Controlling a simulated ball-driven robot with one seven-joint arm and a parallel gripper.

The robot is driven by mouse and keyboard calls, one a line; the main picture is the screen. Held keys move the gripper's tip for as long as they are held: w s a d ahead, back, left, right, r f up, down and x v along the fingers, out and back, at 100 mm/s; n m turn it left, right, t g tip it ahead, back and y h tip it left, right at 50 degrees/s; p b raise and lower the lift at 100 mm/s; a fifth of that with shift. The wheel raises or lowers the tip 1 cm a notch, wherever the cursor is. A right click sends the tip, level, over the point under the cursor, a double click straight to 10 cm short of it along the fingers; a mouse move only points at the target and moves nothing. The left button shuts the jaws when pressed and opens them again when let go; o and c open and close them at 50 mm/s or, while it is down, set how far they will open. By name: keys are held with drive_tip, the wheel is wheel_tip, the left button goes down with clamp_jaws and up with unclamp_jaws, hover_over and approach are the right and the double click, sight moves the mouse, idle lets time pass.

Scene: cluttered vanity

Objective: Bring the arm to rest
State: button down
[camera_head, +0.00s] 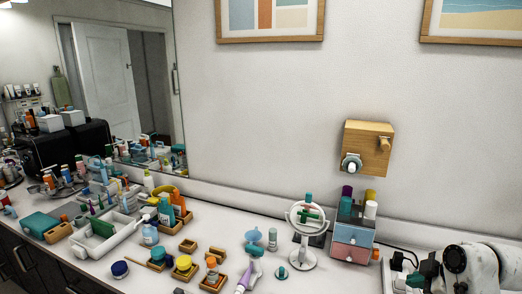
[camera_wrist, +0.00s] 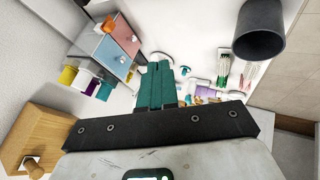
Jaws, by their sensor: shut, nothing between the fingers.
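My gripper (camera_wrist: 155,72) shows in the wrist view with its two teal fingers together and nothing between them. It is held above the vanity counter, which lies beyond the fingertips. In the head view, part of my white arm is at the lower right corner, beside the small drawer unit (camera_head: 352,243). The fingertips cannot be made out clearly there.
A wooden wall block (camera_head: 367,148) with pegs is above the drawers; it also shows in the wrist view (camera_wrist: 42,130). A round mirror (camera_head: 307,218) stands left of the drawers. A dark cup (camera_wrist: 258,32) is at upper right. Bottles and trays crowd the counter's left.

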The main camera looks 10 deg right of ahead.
drive_tip(key=s+a+f+m+g, duration=0.1)
drive_tip(key=s+a+f+m, duration=0.2)
drive_tip(key=s+a+f, duration=0.45)
drive_tip(key=s+a+f+m+g, duration=0.1)
drive_tip(key=s+a+f+m, duration=0.25)
drive_tip(key=a, duration=0.65)
drive_tip(key=s+a+m, duration=0.4)
drive_tip(key=s, duration=0.4)
drive_tip(key=s+d+f+g+b, duration=0.1)
drive_tip(key=s+f+g+b, duration=0.1)
drive_tip(key=s+f+b, duration=0.3)
drive_tip(key=s+d+f+g+b, duration=0.1)
drive_tip(key=s+f+b, duration=0.4)
drive_tip(key=f, duration=0.6)
drive_tip(key=shift+s+f+g+h, duration=0.3)
drive_tip(key=shift+g+h, duration=0.1)
drive_tip(key=shift+g, duration=0.3)
